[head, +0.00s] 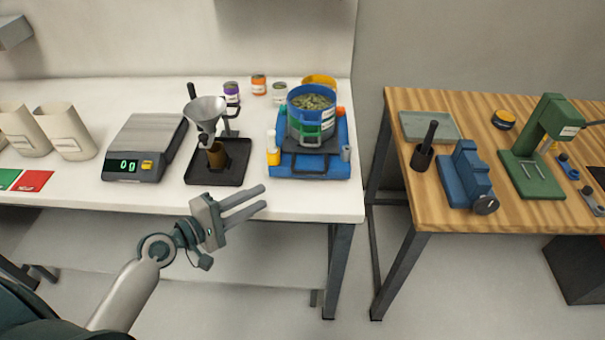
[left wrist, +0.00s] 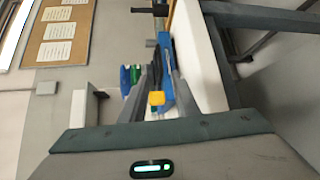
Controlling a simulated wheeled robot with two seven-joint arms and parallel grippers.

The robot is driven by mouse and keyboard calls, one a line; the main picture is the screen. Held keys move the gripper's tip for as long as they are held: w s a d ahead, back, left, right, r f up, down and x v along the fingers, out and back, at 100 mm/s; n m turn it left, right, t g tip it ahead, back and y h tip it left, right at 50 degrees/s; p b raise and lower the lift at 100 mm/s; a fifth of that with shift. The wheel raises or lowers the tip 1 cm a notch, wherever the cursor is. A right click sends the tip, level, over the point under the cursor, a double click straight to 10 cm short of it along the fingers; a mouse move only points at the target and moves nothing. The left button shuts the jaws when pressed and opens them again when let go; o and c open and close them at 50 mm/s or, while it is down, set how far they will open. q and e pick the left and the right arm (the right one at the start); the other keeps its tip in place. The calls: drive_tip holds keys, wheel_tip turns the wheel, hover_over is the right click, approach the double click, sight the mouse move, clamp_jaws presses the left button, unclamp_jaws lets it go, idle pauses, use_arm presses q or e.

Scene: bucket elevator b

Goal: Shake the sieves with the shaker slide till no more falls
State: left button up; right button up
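The sieves (head: 311,112) stand stacked on the blue shaker (head: 335,163), with a blue sieve on top holding greenish-brown material and a green band lower down. A dark slide handle (head: 302,160) shows at the shaker's front. My left gripper (head: 254,199) is in front of the table edge, left of and below the shaker, touching nothing; its two fingers are apart and empty. In the left wrist view the blue shaker (left wrist: 166,65) appears sideways, with the blue and green sieves (left wrist: 127,78) beside it. My right gripper is not in view.
Left of the shaker are a funnel (head: 205,112) over a black tray (head: 232,158), a scale (head: 146,145) reading about zero, and beige containers (head: 65,133). Small jars (head: 259,84) stand behind. A wooden table (head: 440,205) with a green press (head: 540,140) and blue vise (head: 465,178) is at right.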

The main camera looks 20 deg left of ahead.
use_arm(q)
drive_tip(key=p+x, duration=0.3)
drive_tip(key=x, duration=1.1)
drive_tip(key=shift+p, duration=0.4)
drive_tip(key=shift+x, duration=0.8)
clamp_jaws()
